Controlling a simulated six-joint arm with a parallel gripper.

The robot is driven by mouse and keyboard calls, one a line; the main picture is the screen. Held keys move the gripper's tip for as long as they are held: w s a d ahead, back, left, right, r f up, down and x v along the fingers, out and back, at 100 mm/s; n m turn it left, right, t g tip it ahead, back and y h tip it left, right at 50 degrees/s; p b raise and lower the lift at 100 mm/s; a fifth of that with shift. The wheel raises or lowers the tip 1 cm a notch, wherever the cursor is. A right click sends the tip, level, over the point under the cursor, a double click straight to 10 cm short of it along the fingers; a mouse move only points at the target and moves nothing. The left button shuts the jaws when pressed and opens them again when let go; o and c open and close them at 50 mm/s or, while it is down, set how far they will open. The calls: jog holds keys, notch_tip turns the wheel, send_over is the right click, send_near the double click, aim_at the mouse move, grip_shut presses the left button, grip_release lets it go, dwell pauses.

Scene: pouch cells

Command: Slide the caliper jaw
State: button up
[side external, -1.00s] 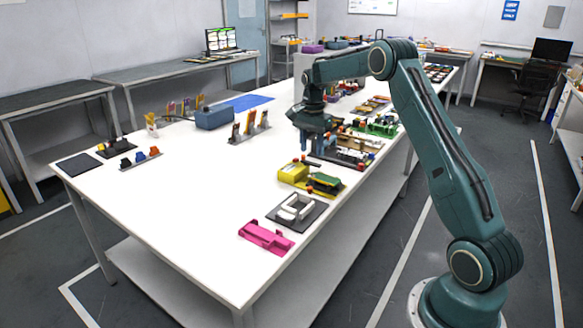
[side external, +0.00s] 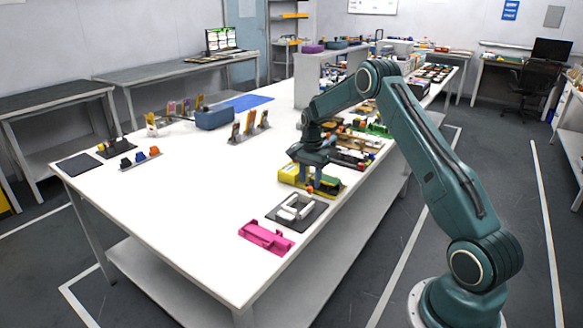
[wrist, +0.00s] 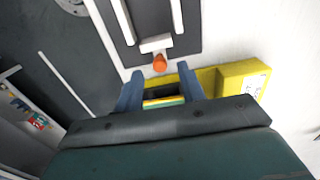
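A dark plate (side external: 272,212) with a white U-shaped frame (side external: 296,208), which looks like the caliper, lies near the table's front edge. In the wrist view, the plate (wrist: 193,42) carries two white rails (wrist: 125,22) and a small white block (wrist: 156,44), which may be the jaw. An orange-red knob (wrist: 160,63) sits at the block, and it also shows in the side view (side external: 310,189). My gripper (wrist: 160,69) is open, its blue fingers apart on either side of the knob's near side. I cannot tell whether they touch it.
A yellow fixture (wrist: 243,79) with green on it lies under my gripper, partly hidden; it shows in the side view too (side external: 288,174). A pink bracket (side external: 266,237) lies in front of the plate. Several parts crowd the table behind. The white tabletop (side external: 200,200) to the left is clear.

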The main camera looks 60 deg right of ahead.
jog(key=shift+f, duration=1.15)
grip_shut()
